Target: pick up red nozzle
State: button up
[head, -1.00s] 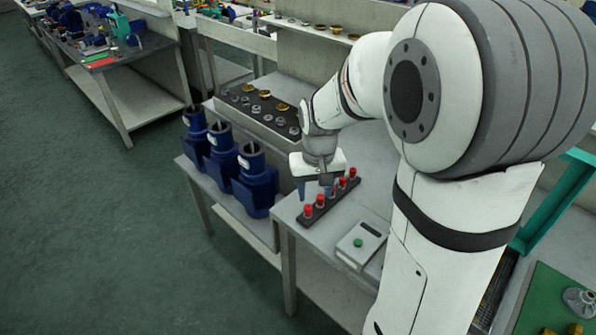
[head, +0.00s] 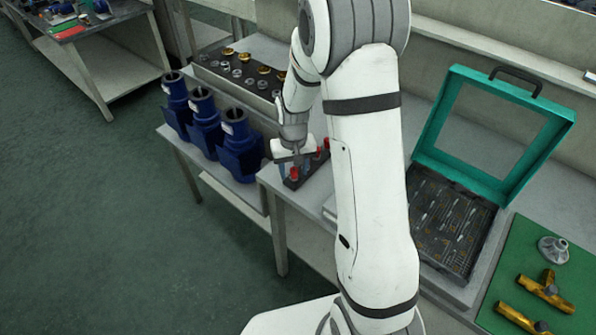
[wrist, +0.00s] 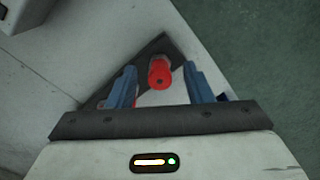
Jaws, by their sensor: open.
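A red nozzle (wrist: 160,74) stands in a dark rack (wrist: 150,50) in the wrist view, between and a little beyond my two blue fingertips. My gripper (wrist: 160,88) is open, with a finger on either side of the nozzle and nothing held. Another red piece shows partly behind the left finger. In the head view my gripper (head: 296,168) is low over the rack (head: 292,184) at the table corner. A red nozzle (head: 295,172) shows beside the fingers, and others are partly hidden by my arm.
Several blue pump bodies (head: 205,122) stand on a lower bench to the left. A black tray (head: 238,73) of brass and grey fittings lies behind them. An open teal case (head: 420,165) and a green mat (head: 504,283) with brass parts are at right.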

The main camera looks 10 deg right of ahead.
jog(key=shift+f, duration=0.4)
grip_shut()
